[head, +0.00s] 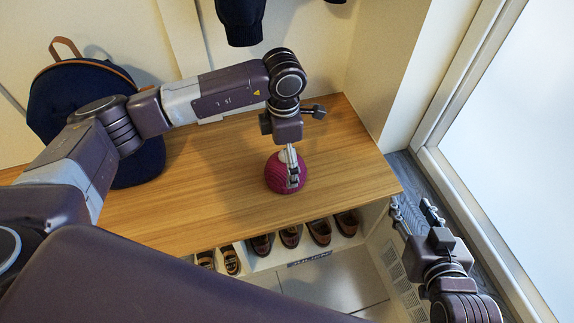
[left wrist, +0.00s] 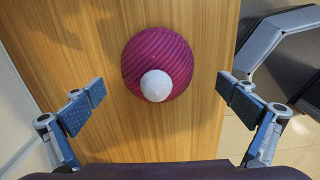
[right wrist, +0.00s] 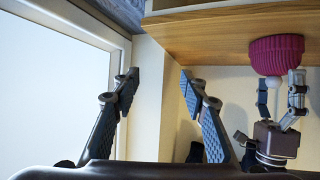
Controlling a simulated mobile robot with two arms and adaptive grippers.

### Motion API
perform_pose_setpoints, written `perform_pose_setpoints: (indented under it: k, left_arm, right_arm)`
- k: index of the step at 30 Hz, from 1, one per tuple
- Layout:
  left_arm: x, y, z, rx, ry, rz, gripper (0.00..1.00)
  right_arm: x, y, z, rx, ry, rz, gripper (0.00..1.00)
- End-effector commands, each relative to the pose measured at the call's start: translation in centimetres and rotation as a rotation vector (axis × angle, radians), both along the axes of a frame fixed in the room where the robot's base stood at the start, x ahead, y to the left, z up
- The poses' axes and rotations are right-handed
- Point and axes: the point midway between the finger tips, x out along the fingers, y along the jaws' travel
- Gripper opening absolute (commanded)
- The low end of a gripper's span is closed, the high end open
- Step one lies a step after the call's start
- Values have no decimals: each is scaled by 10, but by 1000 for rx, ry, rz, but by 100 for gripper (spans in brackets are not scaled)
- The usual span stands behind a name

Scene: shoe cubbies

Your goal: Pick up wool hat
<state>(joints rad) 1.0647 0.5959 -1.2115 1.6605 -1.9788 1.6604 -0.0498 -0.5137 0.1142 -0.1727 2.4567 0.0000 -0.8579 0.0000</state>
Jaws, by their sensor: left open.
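The wool hat (head: 276,175) is magenta and ribbed with a white pom-pom, and it sits on the wooden bench top. My left gripper (head: 292,178) points down right over the hat and partly hides it. In the left wrist view the hat (left wrist: 168,52) lies ahead of the two spread fingers (left wrist: 160,104), with its white pom-pom facing the camera. The left fingers are open and nothing is between them. The hat (right wrist: 276,52) also shows in the right wrist view, beside my left gripper. My right gripper (head: 417,214) is open and empty, off the bench's right end.
The wooden bench (head: 225,205) has several shoes (head: 318,232) in cubbies below its front edge. A dark blue backpack (head: 75,85) stands at the left behind my left arm. A dark garment (head: 240,20) hangs above. A window (head: 520,130) is at the right.

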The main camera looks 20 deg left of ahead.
Motion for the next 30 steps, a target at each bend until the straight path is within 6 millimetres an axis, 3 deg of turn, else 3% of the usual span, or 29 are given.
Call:
perform_pose_setpoints:
  k: [7, 18, 28, 30]
  left_arm:
    - [2, -1, -16, 0, 2, 0, 99]
    - [6, -1, -52, -1, 0, 0, 99]
    - [6, -1, -56, -1, -1, -1, 99]
    - [6, -1, -56, -1, -1, -1, 93]
  right_arm:
    - [13, 6, 19, 24, -102, 7, 40]
    - [35, 20, 80, 92, -383, 25, 40]
    - [36, 21, 89, 101, -416, 27, 40]
    - [36, 21, 89, 101, -415, 27, 40]
